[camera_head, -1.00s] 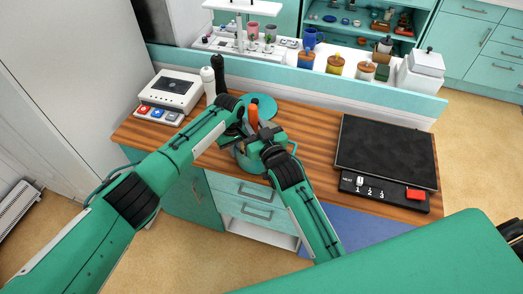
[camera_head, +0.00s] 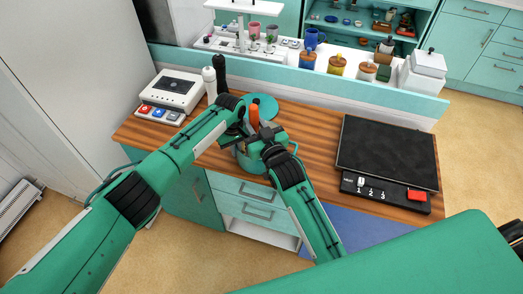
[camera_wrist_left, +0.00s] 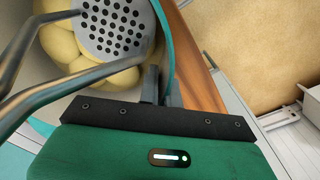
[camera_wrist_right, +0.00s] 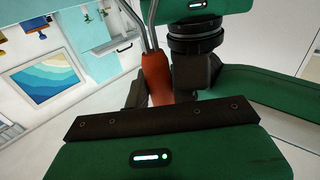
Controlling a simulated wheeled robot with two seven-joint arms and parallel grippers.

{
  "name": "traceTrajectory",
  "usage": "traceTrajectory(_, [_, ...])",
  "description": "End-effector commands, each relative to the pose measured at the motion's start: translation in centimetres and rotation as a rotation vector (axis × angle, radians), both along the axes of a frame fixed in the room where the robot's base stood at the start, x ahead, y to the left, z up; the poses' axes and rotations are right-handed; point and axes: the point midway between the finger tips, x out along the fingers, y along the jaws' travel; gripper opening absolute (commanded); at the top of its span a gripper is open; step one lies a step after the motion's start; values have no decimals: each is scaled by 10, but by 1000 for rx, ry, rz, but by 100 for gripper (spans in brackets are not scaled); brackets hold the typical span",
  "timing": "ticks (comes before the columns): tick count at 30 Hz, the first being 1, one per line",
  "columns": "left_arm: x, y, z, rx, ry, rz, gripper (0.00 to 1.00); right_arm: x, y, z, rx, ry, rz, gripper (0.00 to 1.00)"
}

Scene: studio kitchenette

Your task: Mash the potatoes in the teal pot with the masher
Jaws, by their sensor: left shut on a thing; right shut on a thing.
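The teal pot (camera_head: 248,161) stands on the wooden counter, partly hidden by my arms. Its rim also shows in the left wrist view (camera_wrist_left: 167,42). My left gripper (camera_wrist_left: 162,88) is shut on that rim. Yellow potatoes (camera_wrist_left: 57,42) lie inside as rounded lumps. The masher's round perforated plate (camera_wrist_left: 112,28) is in the pot over the potatoes; whether it presses on them is unclear. My right gripper (camera_wrist_right: 158,92) is shut on the masher's orange handle (camera_wrist_right: 156,72), which also shows above the pot in the head view (camera_head: 254,117).
A black hob (camera_head: 386,150) is at the right, a white button panel (camera_head: 173,91) at the left beside two mills (camera_head: 209,82). The wooden counter between pot and hob (camera_head: 312,135) is clear.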

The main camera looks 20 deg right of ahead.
Motion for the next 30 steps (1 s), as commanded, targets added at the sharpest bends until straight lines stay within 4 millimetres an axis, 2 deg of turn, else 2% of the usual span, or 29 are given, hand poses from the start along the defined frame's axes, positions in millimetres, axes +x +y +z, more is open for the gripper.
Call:
traceTrajectory(1, [-6, -28, 15, -31, -14, -32, 0, -5, 19, -16, 10, 41, 34, 0])
traceTrajectory(18, [-9, -27, 13, -27, -8, -42, 0, 14, -37, -8, -6, 33, 22, 0])
traceTrajectory(30, [-12, -27, 9, -24, 0, -45, 0, 16, -41, -4, -14, 24, 18, 0])
